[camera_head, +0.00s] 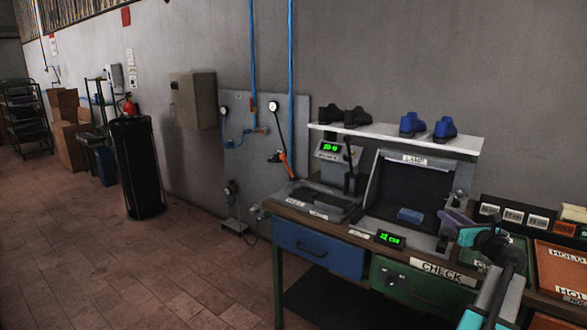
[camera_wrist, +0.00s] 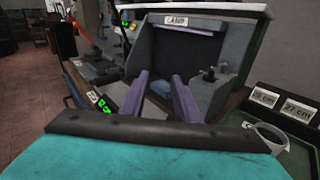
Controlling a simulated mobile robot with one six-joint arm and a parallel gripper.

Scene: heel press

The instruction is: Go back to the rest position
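My gripper (camera_wrist: 160,78) shows in the wrist view as two purple fingers standing apart with nothing between their tips. In the head view my gripper (camera_head: 452,218) is at the right front of the dark booth labelled LAMP (camera_head: 418,185), above the bench.
A white shelf (camera_head: 395,138) above the booth bears dark and blue shoe-like forms. A device with a green display (camera_head: 330,149) stands left of the booth. Orange bins (camera_head: 562,268) are at the right. The tiled floor (camera_head: 200,270) left of the bench is clear.

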